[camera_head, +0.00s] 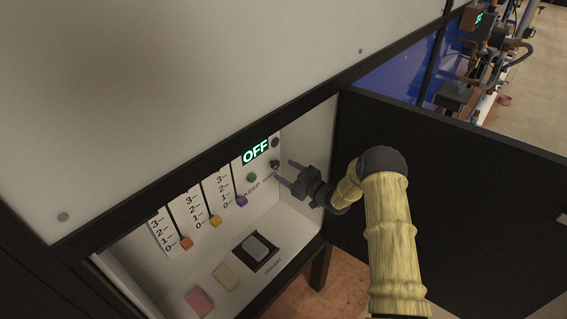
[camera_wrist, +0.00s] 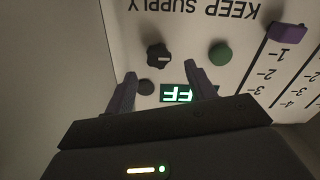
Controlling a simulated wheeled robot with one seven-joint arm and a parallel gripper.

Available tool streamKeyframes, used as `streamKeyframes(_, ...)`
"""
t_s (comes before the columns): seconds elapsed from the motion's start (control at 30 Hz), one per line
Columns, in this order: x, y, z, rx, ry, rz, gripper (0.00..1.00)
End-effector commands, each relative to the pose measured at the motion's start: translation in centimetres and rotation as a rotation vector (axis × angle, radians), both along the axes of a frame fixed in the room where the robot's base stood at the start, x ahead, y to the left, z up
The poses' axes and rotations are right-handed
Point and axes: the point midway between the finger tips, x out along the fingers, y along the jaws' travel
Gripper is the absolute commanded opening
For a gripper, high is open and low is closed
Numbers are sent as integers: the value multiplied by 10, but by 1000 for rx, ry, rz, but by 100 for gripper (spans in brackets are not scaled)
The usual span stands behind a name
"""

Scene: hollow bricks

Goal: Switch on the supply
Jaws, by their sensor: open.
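A lit green display (camera_head: 256,151) on the white panel inside the open cabinet reads OFF. It shows upside down and partly hidden behind a finger in the wrist view (camera_wrist: 176,96). Below it sits a dark knob with a light mark (camera_wrist: 159,55), near the KEEP SUPPLY label (camera_wrist: 192,8). A green round button (camera_head: 251,178) is beside the knob, also clear in the wrist view (camera_wrist: 220,54). A dark round part (camera_wrist: 145,87) sits near the display. My gripper (camera_head: 284,172) is open and empty, its fingers pointing at the panel around the knob's area; contact cannot be told.
Orange (camera_head: 186,244), yellow (camera_head: 215,221) and purple (camera_head: 241,201) sliders stand low on numbered scales. The lower ledge holds a red pad (camera_head: 199,301), a beige pad (camera_head: 226,277) and a grey switch (camera_head: 256,246). The open black door (camera_head: 450,190) is right of my arm.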

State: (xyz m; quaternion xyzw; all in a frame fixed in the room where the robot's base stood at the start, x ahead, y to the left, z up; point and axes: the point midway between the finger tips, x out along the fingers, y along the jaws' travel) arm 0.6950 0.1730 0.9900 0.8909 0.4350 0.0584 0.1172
Motion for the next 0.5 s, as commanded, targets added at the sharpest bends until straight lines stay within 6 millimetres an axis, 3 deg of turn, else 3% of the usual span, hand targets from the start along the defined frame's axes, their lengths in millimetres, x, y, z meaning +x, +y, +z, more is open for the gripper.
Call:
streamKeyframes(0.23, 22, 28, 1, -1, -1, 0, 55)
streamKeyframes(0.5, 28, 35, 0, 0, 1, -1, 55)
